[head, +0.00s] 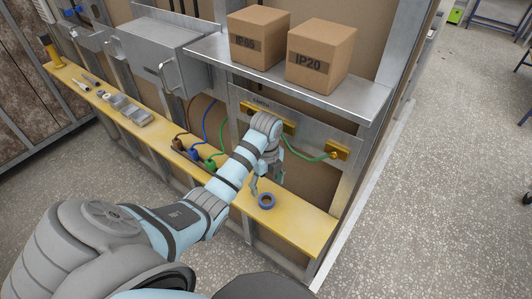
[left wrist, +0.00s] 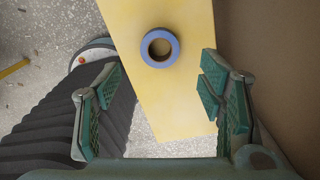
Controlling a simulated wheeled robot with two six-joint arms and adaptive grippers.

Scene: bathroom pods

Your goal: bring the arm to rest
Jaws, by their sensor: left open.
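My left gripper (head: 266,186) is open and empty, pointing down just above the yellow shelf (head: 300,223). In the left wrist view, the two green-padded jaws (left wrist: 163,103) stand wide apart with nothing between them. A blue ring, like a roll of tape (head: 266,201), lies flat on the shelf close to the gripper. It also shows in the left wrist view (left wrist: 160,47), beyond the fingertips and apart from them. My left arm (head: 220,185) reaches out from the lower left. My right gripper is in no view.
Two cardboard boxes, marked IP65 (head: 257,38) and IP20 (head: 319,55), stand on a metal shelf (head: 225,60) above the arm. A green cable (head: 305,154) runs to a yellow block (head: 337,151) beside the gripper. Small tools lie along the yellow shelf's left part. Open floor (head: 440,180) lies right.

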